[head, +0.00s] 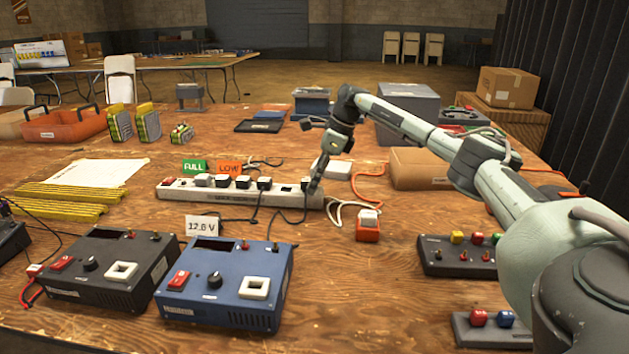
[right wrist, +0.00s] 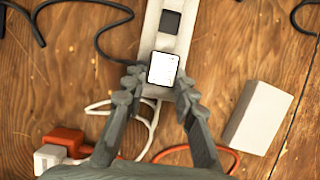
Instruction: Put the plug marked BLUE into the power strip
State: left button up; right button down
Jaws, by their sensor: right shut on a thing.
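The long white power strip (head: 235,195) lies across the middle of the table, with several plugs along its top. My right gripper (head: 314,186) is at the strip's right end, pointing down. In the right wrist view my right gripper (right wrist: 158,80) is shut on a dark plug with a white face (right wrist: 164,68), over the strip (right wrist: 151,42). The marking on its face is too faint to read, so I cannot tell if it says BLUE. Whether it is seated or just above the strip is hidden. My left gripper is not in view.
An orange block with a white plug (head: 368,226) and a white box (head: 334,168) are close to the strip's right end, with loose cables around. Green FULL (head: 194,167) and orange LOW (head: 229,168) cards stand behind it. A blue power unit (head: 222,285) stands in front.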

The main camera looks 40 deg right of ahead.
jog(key=shift+f, duration=0.1)
jog(key=c, duration=0.8)
grip_release()
jog(key=shift+r, duration=3.8)
